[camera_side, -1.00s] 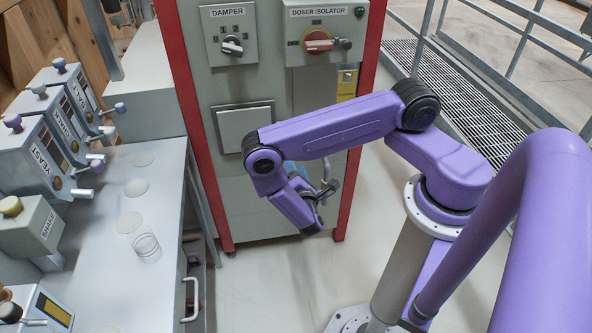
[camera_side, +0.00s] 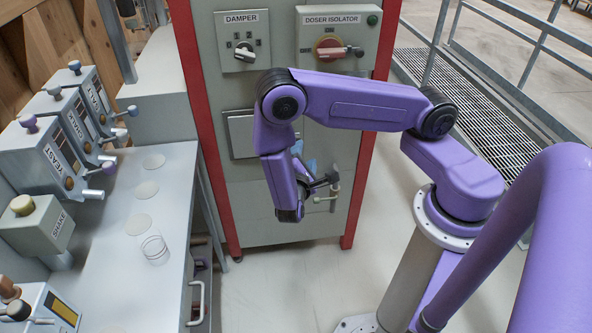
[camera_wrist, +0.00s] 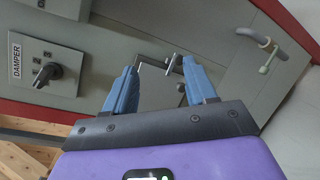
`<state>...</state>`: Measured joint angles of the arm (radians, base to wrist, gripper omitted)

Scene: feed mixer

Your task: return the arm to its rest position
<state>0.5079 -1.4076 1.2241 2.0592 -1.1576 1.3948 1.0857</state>
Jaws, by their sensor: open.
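My arm (camera_side: 360,103) is bent in front of the grey cabinet. Its last part hangs down in the side view, before the cabinet's lower half. My gripper (camera_wrist: 160,70) is open, with its two blue fingers apart in the wrist view. Nothing is held between them. A bent metal handle (camera_wrist: 163,66) shows between the fingertips; it seems to lie beyond them, but I cannot tell the distance. In the side view the fingers are mostly hidden by the wrist.
The cabinet carries a DAMPER switch (camera_side: 243,52) and a red DOSER ISOLATOR handle (camera_side: 333,52). A pipe lever (camera_side: 328,198) sticks out near my wrist. Dispensers (camera_side: 50,153) and a clear cup (camera_side: 154,249) stand on the left bench (camera_side: 172,195). Railings (camera_side: 505,80) are at right.

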